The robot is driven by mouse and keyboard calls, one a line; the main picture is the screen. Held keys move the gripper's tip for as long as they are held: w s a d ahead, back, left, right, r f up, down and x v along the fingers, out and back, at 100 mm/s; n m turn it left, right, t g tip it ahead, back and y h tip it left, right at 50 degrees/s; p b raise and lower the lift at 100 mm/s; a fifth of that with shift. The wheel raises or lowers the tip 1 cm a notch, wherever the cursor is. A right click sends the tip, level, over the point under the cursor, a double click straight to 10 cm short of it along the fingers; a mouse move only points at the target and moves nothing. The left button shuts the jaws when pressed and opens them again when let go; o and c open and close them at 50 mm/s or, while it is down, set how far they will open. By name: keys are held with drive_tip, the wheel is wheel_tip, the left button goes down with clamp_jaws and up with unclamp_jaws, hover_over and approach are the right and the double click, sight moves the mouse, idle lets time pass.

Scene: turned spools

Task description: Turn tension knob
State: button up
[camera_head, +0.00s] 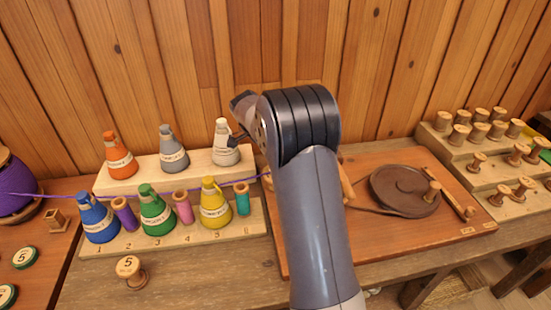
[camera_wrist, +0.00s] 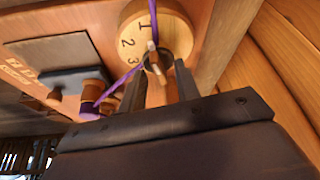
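In the wrist view a round wooden dial (camera_wrist: 133,22) carries the numbers 1, 2 and 3, with a small knob (camera_wrist: 153,60) at its lower edge. A purple thread (camera_wrist: 122,82) runs to the knob. The two dark fingers of my gripper (camera_wrist: 160,80) point at the knob and stand apart, one on each side below it. A wooden piece shows between them. I cannot tell whether the fingers touch the knob. In the head view my arm hides the dial, the knob and my fingertips.
Several coloured thread cones stand on a stepped wooden rack (camera_head: 255,215) at the left. A brown wheel (camera_head: 404,190) lies on the board (camera_head: 460,225) at the right. Wooden spools fill a rack (camera_head: 445,140) at far right.

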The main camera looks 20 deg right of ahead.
drive_tip(key=shift+r, duration=0.1)
drive_tip(key=v, duration=1)
drive_tip(key=shift+a+r, duration=0.25)
drive_tip(key=x, duration=1)
drive_tip(key=shift+d+f, duration=0.2)
drive_tip(key=shift+f, duration=0.2)
